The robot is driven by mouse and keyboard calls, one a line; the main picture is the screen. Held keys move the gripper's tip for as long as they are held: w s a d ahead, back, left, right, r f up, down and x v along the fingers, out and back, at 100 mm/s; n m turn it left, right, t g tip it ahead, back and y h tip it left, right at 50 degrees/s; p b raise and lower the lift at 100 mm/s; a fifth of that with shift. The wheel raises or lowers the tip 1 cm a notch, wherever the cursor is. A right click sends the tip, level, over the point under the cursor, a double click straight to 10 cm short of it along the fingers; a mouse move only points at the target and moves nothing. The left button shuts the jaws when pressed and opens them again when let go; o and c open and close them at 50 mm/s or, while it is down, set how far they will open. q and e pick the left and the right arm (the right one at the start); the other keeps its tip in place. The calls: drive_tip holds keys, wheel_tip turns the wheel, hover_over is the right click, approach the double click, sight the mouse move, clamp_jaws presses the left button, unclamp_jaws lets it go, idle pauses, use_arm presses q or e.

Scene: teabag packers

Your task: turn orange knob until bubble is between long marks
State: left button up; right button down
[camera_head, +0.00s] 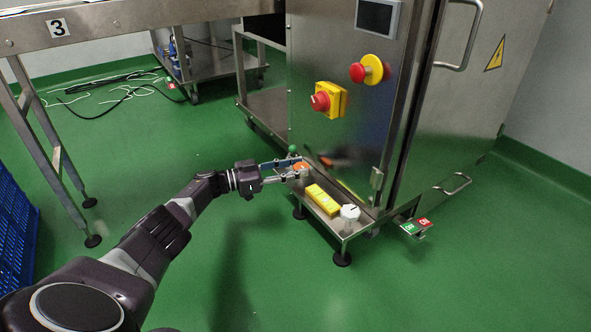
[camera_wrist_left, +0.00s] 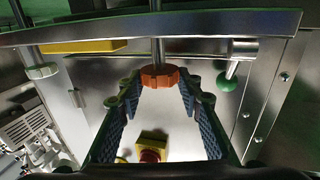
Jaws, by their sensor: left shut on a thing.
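The orange knob (camera_head: 301,166) is at the far left end of a low steel shelf (camera_head: 349,229) on the machine's side. My left gripper (camera_head: 297,170) reaches in from the left and is shut on the knob. In the left wrist view, the ridged orange knob (camera_wrist_left: 160,77) sits between the two fingertips, with a steel shaft behind it. A yellow bar (camera_head: 322,200), which looks like the level, lies on the shelf beside the knob. Its bubble and long marks are too small to make out. My right gripper is not in view.
A white knob (camera_head: 349,213) stands at the shelf's near end, and a green ball handle (camera_head: 292,149) is just behind the orange knob. Red buttons on yellow bases (camera_head: 326,100) are on the cabinet above. The green floor left of the shelf is clear.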

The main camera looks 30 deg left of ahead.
use_arm(q)
drive_tip(key=o, duration=1.2)
drive_tip(key=shift+c, duration=0.2)
drive_tip(key=v, duration=1.2)
drive_tip(key=shift+d, duration=0.1)
